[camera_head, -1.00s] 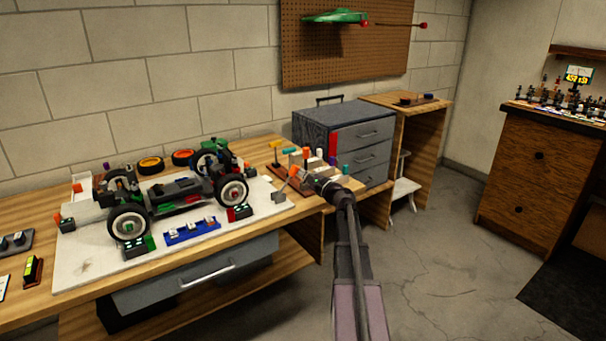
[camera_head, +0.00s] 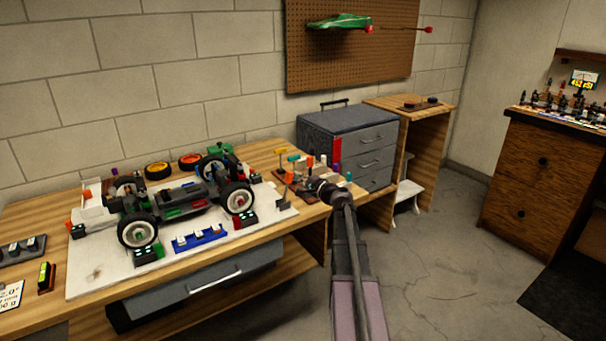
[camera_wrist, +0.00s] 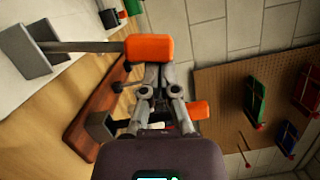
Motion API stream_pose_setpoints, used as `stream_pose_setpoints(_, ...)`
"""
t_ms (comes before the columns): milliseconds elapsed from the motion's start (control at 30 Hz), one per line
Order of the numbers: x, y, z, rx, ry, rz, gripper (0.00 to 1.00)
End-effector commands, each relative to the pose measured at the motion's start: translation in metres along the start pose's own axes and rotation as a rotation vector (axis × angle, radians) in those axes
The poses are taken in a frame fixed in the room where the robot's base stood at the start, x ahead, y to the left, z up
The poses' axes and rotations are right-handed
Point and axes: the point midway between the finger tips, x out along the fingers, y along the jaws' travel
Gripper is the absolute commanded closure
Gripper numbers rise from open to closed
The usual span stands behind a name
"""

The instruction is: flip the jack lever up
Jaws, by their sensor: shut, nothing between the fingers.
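The jack lever is a grey rod with an orange grip (camera_wrist: 150,47), rising from a grey bracket (camera_wrist: 25,50) on the edge of the white board. In the head view the orange grip (camera_head: 289,177) stands above the bracket (camera_head: 283,199), the rod tilted slightly right. My gripper (camera_wrist: 152,76) is shut and empty, its fingertips right at the orange grip; I cannot tell whether they touch. In the head view my gripper (camera_head: 308,186) is just right of the lever and partly hidden by my arm. The RC car chassis (camera_head: 185,200) sits on the white board.
A wooden tool rack (camera_wrist: 100,105) with coloured handles stands close beside my gripper, one orange handle (camera_wrist: 199,110) near the fingers. A grey drawer cabinet (camera_head: 350,135) is behind. A blue tray (camera_head: 200,238) lies in front of the car.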

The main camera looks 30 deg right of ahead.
Motion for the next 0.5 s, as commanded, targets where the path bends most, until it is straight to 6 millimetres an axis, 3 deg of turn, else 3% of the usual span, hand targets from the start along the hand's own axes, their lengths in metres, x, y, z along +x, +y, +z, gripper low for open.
stream_pose_setpoints(33,0.002,-0.005,0.011,-0.044,-0.007,0.013,1.0)
stream_pose_setpoints(500,0.013,-0.001,0.059,-0.48,-0.009,0.12,1.0)
